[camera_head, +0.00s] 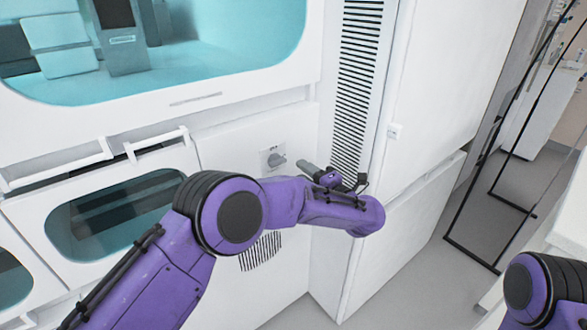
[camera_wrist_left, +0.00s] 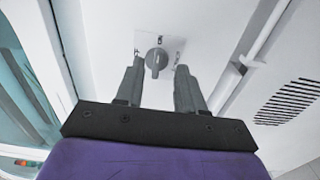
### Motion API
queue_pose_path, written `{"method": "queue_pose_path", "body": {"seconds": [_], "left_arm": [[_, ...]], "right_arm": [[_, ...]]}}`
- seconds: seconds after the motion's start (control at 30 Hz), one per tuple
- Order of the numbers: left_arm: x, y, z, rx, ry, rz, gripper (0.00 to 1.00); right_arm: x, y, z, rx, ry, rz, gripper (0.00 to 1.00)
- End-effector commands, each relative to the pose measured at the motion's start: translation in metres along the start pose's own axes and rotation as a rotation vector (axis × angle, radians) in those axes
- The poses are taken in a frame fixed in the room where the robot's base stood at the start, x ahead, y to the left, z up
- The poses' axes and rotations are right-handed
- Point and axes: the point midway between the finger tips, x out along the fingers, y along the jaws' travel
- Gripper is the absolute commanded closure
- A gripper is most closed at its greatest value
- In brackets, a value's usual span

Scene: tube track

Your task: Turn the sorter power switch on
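The sorter power switch (camera_head: 277,160) is a grey rotary knob on a light plate on the white front panel, left of the tall vent. In the left wrist view the knob (camera_wrist_left: 156,60) shows just beyond my left gripper's fingertips, roughly between them and nearer the left one. My left gripper (camera_wrist_left: 158,72) is open, with two dark fingers apart and nothing between them. In the head view the left gripper (camera_head: 308,168) is partly hidden by its own purple wrist and lies just right of the knob. My right gripper is out of view; only part of the right arm shows.
White drawer handles (camera_head: 157,142) jut out left of the switch above a dark window. A tall slotted vent (camera_head: 357,80) and a white cabinet (camera_head: 450,60) stand to the right. A black frame (camera_head: 492,200) stands on the open grey floor further right.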

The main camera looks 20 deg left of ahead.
Motion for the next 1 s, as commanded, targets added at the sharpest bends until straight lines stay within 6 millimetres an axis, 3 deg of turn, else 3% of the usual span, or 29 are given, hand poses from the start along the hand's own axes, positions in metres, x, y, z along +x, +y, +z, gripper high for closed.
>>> {"method": "queue_pose_path", "body": {"seconds": [0.1,0.23,0.57,0.67,0.77,0.83,0.93,1.0], "left_arm": [[-0.025,-0.001,0.000,-0.001,-0.001,0.002,0.62],[-0.040,-0.001,0.000,0.000,0.001,0.000,0.62],[-0.044,0.000,0.000,0.000,0.001,-0.001,0.62],[-0.045,0.001,0.010,0.024,-0.058,0.013,0.62],[-0.052,-0.030,0.022,0.218,-0.262,0.075,0.62],[-0.050,-0.076,0.012,0.424,-0.412,0.101,0.62],[-0.048,-0.145,-0.022,0.684,-0.581,0.078,0.62],[-0.049,-0.194,-0.058,0.851,-0.686,0.031,0.62]], "right_arm": [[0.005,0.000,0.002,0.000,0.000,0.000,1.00],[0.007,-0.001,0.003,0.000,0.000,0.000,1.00],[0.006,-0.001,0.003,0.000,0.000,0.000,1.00],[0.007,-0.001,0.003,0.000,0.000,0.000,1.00],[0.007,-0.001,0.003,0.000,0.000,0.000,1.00],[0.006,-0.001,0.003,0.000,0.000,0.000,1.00],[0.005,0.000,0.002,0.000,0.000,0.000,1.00],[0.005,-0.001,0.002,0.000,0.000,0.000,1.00]]}}
